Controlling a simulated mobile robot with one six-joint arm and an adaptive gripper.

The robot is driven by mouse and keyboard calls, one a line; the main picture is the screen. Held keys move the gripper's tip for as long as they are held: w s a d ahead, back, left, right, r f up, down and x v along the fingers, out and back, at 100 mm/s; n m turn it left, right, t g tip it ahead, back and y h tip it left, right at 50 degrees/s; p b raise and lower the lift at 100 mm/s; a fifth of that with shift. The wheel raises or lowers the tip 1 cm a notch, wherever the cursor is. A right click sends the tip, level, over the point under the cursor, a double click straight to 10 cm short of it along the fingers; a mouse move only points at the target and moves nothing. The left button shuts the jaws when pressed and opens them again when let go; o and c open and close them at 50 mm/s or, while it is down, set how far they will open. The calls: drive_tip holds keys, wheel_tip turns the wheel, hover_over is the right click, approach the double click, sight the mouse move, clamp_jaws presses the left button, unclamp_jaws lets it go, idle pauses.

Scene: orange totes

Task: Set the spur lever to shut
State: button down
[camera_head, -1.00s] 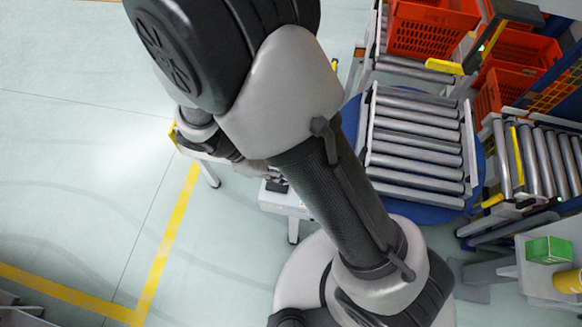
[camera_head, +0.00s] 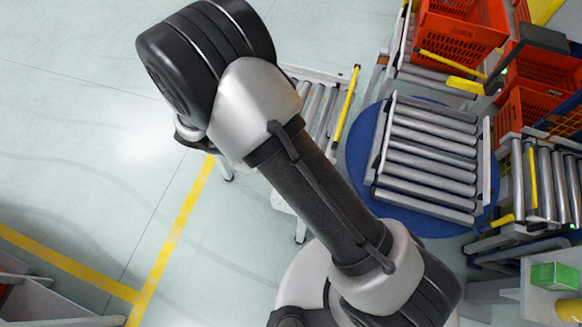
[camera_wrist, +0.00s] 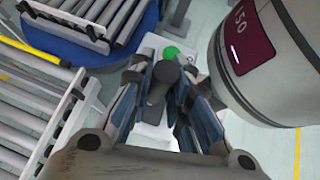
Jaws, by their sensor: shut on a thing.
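In the wrist view, my gripper (camera_wrist: 163,80) is shut on a dark grey lever handle (camera_wrist: 164,72), with a blue-grey finger on each side of it. The handle stands over a pale control box (camera_wrist: 149,43). A round green mark (camera_wrist: 172,52) shows on the box just beyond the handle. The fingers cover part of the handle and box, so the lever's exact setting cannot be told. In the head view, my arm hides the gripper and the lever.
A roller turntable (camera_head: 431,157) on a blue disc stands right of my arm. A roller conveyor with a yellow rail (camera_head: 347,103) lies behind my arm. Orange totes (camera_head: 461,32) stand at the upper right. A green box (camera_head: 555,276) sits at the lower right. Open floor lies left.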

drive_tip(key=c, duration=1.5)
unclamp_jaws()
drive_tip(key=v, duration=1.2)
drive_tip(key=d+r+m+y, duration=0.6)
drive_tip(key=d+r+m, duration=0.1)
drive_tip(key=d+r, duration=0.55)
drive_tip(key=s+d+r+m+t+y, duration=0.1)
drive_tip(key=s+d+r+m+t, duration=0.1)
drive_tip(key=s+d+m, duration=0.1)
drive_tip(key=s+d+r+m+t+y, duration=0.1)
drive_tip(key=s+d+r+m+t, duration=0.1)
drive_tip(key=s+d+m, duration=0.1)
drive_tip(key=s+d+r+m+t+y, duration=0.2)
drive_tip(key=s+d+m, duration=0.1)
drive_tip(key=s+d, duration=0.1)
drive_tip(key=shift+s+r, duration=0.15)
drive_tip(key=shift+s, duration=0.05)
